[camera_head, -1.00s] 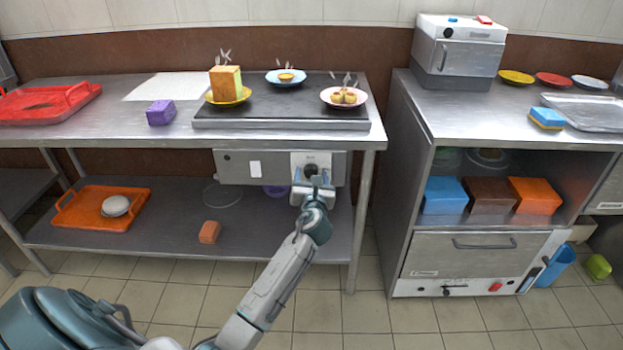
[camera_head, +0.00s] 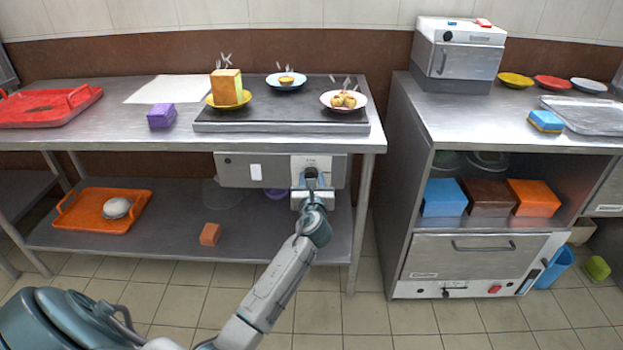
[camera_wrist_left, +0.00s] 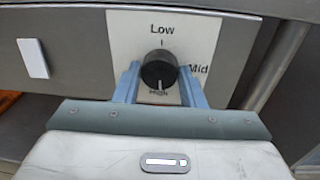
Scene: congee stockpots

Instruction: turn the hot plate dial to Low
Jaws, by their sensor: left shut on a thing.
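The hot plate (camera_head: 275,126) lies on the left steel table, with plates of food on it. The black dial (camera_wrist_left: 160,67) sits on a white label plate on the control box under the tabletop; it also shows in the head view (camera_head: 311,172), partly covered. In the wrist view, Low is printed above the dial, Mid to its right and High below. The dial's white mark points down at High. My left gripper (camera_wrist_left: 160,78) has one finger on each side of the dial and is shut on it. My right gripper is not in view.
The control box (camera_head: 232,170) has a white switch plate (camera_wrist_left: 33,58) left of the dial. The tabletop edge runs just above. A table leg (camera_head: 362,220) stands to the right. The lower shelf (camera_head: 170,235) holds an orange tray (camera_head: 75,222) and an orange block (camera_head: 210,234).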

